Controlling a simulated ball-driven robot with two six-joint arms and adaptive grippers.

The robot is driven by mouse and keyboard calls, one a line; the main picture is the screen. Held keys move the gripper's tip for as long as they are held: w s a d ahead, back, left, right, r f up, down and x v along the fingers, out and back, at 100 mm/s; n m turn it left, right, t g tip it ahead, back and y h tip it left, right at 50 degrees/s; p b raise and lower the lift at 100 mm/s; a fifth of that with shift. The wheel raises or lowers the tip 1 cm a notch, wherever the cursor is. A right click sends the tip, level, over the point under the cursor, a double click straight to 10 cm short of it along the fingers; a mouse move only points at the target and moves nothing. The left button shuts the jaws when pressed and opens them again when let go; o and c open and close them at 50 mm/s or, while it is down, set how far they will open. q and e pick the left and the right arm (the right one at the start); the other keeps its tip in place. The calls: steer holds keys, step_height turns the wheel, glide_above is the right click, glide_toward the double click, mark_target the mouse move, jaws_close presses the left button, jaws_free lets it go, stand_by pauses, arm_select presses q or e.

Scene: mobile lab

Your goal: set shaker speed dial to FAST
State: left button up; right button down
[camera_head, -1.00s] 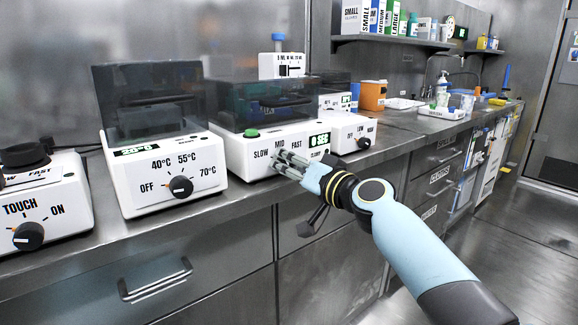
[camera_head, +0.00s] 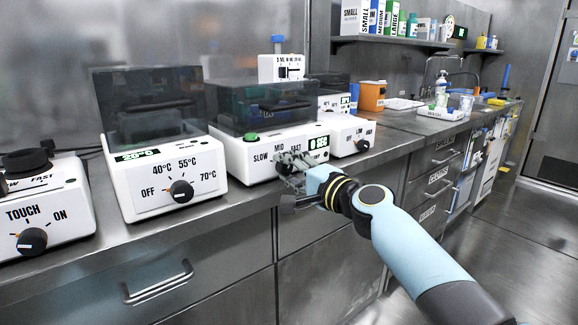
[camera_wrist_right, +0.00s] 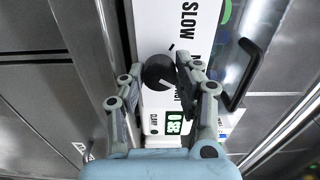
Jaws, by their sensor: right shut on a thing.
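The shaker (camera_head: 250,157) is a white box with a dark clear lid, a green button and a dial marked SLOW, MID and FAST. Its black speed dial (camera_wrist_right: 157,72) shows between the fingers in the right wrist view; in the head view the fingers mostly hide it. My right gripper (camera_head: 286,166) is at the shaker's front face, shut on the dial; its fingers also show in the wrist view (camera_wrist_right: 157,80). The right finger covers part of the MID and FAST lettering there. I cannot tell which mark the dial points at. My left gripper is not in view.
A white heater (camera_head: 150,190) with a 40°C, 55°C and 70°C dial stands left of the shaker. A TOUCH/ON device (camera_head: 60,215) stands farther left. Another white device (camera_head: 347,130) is close on the right. The counter's front strip (camera_head: 235,207) is clear.

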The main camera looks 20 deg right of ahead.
steer(key=m+p, duration=0.1)
steer(key=m, duration=0.4)
steer(key=shift+f+m, duration=0.1)
steer(key=shift+m, duration=0.2)
stand_by(0.4)
steer(key=c, duration=0.9)
jaws_free()
steer(key=shift+c, duration=0.2)
steer(key=shift+s+d, duration=0.1)
steer(key=shift+s, duration=0.05)
steer(key=v, duration=0.7)
steer(key=shift+s, duration=0.35)
steer(key=shift+d, duration=0.1)
